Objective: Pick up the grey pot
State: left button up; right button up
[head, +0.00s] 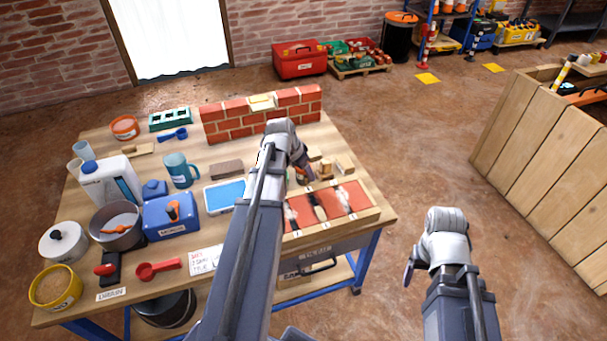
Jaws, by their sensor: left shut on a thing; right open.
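The grey pot (105,219) stands upright on the left part of the workbench, with an orange utensil (122,225) inside it. My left gripper (304,174) is over the right part of the bench, far to the right of the pot. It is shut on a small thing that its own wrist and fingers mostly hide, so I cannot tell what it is. My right gripper (408,273) is open and empty over the floor, right of the bench. Neither gripper touches the pot.
Close around the pot are a pale lidded pot (62,243), a blue box (170,218), a white jug (108,184), a yellow tub (55,288) and a red scoop (158,268). A small brick wall (262,116) stands at the bench's back. A wooden crate (530,150) stands right.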

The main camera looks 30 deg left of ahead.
pick_arm(q)
jog(key=shift+r, duration=0.1)
notch_tip(320, 180, up, 10)
jog(key=p, duration=1)
jog(key=o, duration=0.7)
grip_shut()
